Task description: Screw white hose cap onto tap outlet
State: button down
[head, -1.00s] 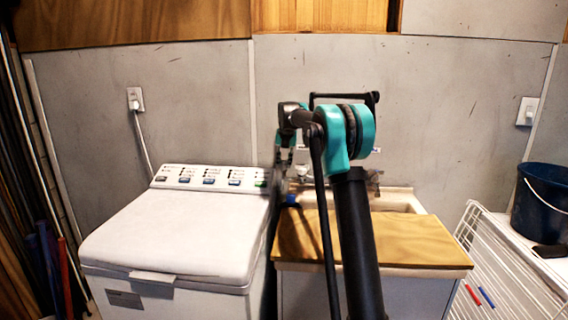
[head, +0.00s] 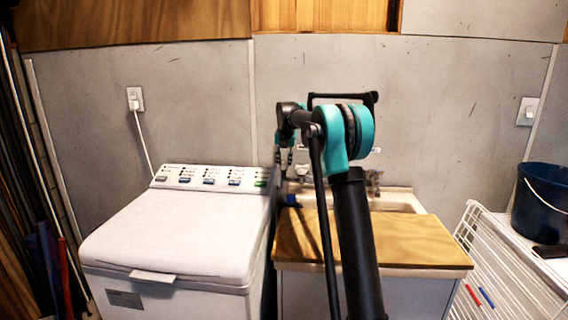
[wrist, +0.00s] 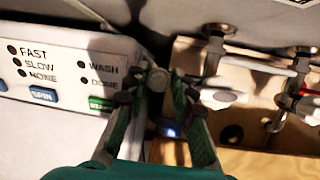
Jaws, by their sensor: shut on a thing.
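My gripper (wrist: 160,76) is shut on a pale round piece (wrist: 157,80), which looks like the white hose cap, between its fingertips. The piece is beside the washing machine's panel corner. A tap (wrist: 216,50) on the wall is just right of the gripper, with a whitish part below it. A second tap (wrist: 302,88) with a red mark is further right. The gripped piece appears apart from both taps; depth is hard to judge. In the head view my gripper (head: 283,178) is small and partly hidden, and one tap (head: 375,178) shows right of my arm.
The white washing machine (head: 180,235) stands left of the sink (head: 405,201). A wooden board (head: 400,245) covers the sink's front. A blue object (head: 291,200) lies at the board's back left. A white rack (head: 510,275) and blue bucket (head: 540,205) are at the right.

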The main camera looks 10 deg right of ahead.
jog(key=m+h, duration=0.1)
jog(key=m, duration=0.4)
jog(key=shift+d+h, duration=0.2)
jog(key=shift+h, duration=0.2)
jog(key=shift+m+g, duration=0.3)
jog(key=shift+m, duration=0.2)
jog(key=c, duration=1.7)
grip_release()
jog(key=shift+m+h, duration=0.3)
jog(key=shift+m, duration=0.1)
jog(key=shift+o, duration=1.2)
jog(key=shift+d, duration=0.1)
jog(key=shift+o, duration=1.4)
jog(key=shift+a, duration=0.2)
